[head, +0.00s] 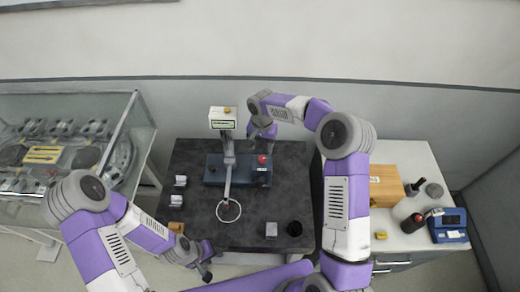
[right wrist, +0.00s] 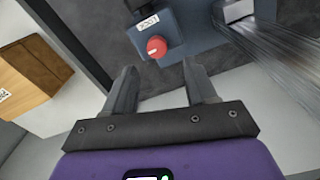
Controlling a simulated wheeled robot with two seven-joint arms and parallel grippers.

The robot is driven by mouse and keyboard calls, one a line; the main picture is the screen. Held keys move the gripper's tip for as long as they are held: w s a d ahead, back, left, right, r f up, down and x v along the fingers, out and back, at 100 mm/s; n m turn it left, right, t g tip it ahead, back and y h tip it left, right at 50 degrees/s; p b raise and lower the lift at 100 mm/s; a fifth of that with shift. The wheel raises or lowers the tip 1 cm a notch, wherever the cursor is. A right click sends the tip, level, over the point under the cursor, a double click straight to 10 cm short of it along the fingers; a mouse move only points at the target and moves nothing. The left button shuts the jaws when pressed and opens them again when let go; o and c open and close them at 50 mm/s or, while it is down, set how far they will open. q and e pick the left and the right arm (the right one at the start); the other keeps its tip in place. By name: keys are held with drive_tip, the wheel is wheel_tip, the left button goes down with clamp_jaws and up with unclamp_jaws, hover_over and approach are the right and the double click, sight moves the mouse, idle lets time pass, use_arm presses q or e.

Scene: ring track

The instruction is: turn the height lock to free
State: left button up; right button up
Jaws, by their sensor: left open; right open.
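A thin arm ends in a ring (head: 229,210) at the front. A red knob (head: 262,159) sits on the base's right side; it shows in the right wrist view (right wrist: 156,46), beside a white label. I cannot make out which part is the height lock. My right gripper (head: 263,132) is open and empty, above the base's right side; the knob lies beyond its fingertips. My left gripper (head: 204,266) is open, near the table's front left edge.
Small blocks stand on the dark table's (head: 270,205) left side, and a black cup (head: 294,228) at front right. A white side table holds a wooden box (head: 386,186), bottles and a blue device (head: 447,226). A glass case (head: 130,110) stands at left.

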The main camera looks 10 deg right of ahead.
sight(262, 158)
drive_tip(key=f, duration=0.3)
drive_tip(key=s+f, duration=0.1)
drive_tip(key=f, duration=0.1)
drive_tip(key=shift+p, duration=0.35)
drive_tip(key=shift+w+f, duration=0.15)
drive_tip(key=shift+f, duration=0.3)
use_arm(q)
drive_tip(key=shift+s+r, duration=0.4)
drive_tip(key=shift+r, duration=0.1)
use_arm(e)
drive_tip(key=shift+c, duration=0.3)
clamp_jaws()
